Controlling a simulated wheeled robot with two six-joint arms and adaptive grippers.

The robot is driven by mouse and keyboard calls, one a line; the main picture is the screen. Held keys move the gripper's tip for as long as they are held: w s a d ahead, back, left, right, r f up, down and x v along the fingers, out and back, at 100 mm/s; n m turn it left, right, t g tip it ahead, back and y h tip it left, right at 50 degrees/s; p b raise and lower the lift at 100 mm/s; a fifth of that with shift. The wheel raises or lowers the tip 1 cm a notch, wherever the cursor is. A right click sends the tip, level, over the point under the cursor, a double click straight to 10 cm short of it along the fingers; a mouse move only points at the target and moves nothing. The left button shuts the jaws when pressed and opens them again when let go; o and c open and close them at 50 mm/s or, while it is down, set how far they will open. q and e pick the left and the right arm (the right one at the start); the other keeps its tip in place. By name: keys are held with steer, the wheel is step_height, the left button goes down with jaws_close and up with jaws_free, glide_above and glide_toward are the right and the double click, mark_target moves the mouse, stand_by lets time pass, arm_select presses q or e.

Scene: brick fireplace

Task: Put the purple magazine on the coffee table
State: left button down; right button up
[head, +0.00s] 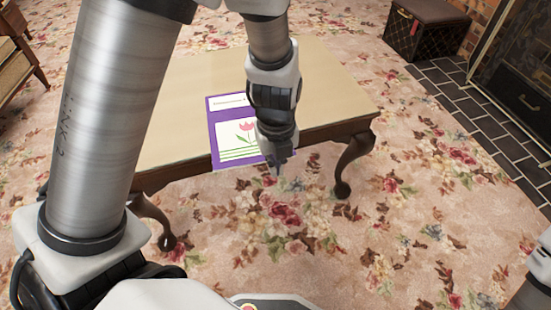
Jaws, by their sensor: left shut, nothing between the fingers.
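The purple magazine (217,128) has a white panel with a pink tulip. It lies on the top of the coffee table (184,98), at the near edge, and its lower end seems to reach that edge. My left gripper (278,170) points down just in front of the table's near edge, at the magazine's lower right corner. It is shut and empty. My left forearm and wrist hide the magazine's right part. Of my right arm only a piece shows at the lower right edge, and its gripper is out of the picture.
The coffee table has dark curved legs (354,160). A dark ottoman (425,28) stands at the upper right, beside dark floor tiles (475,110) and the fireplace front (515,65). A wooden chair (18,55) is at the upper left. Floral carpet (400,210) lies open to the right.

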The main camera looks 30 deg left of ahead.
arm_select(q)
steer(key=w+a+f+b, duration=0.2)
steer(key=a+f, duration=0.1)
steer(key=f, duration=0.1)
steer(key=shift+w+f, duration=0.3)
steer(key=shift+f, duration=0.1)
